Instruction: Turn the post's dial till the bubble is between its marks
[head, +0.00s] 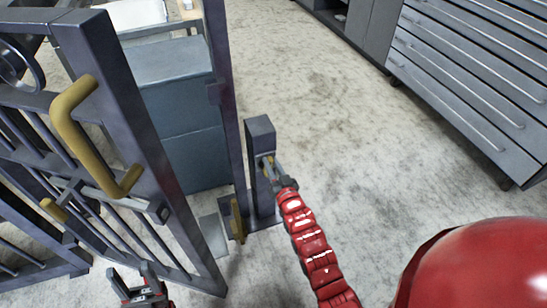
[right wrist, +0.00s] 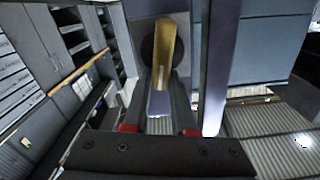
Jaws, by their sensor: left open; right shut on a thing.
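The short dark post (head: 259,133) stands on the floor just right of the gate frame. Its dial has a brass lever (right wrist: 167,42) in front of a dark round disc. My right gripper (head: 276,174) reaches the post's face and is shut on the brass lever; the fingers hide part of it. In the right wrist view the lever runs up from between the fingers. I cannot make out the bubble or its marks in either view. My left gripper (head: 140,286) is open and empty at the bottom left, low in front of the gate, apart from the post.
The barred gate (head: 120,120) with a brass pull handle (head: 70,125) fills the left. A tall frame upright (head: 222,90) stands beside the post, with a blue-grey cabinet (head: 175,110) behind. Drawers (head: 475,75) stand at upper right. The floor between is clear.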

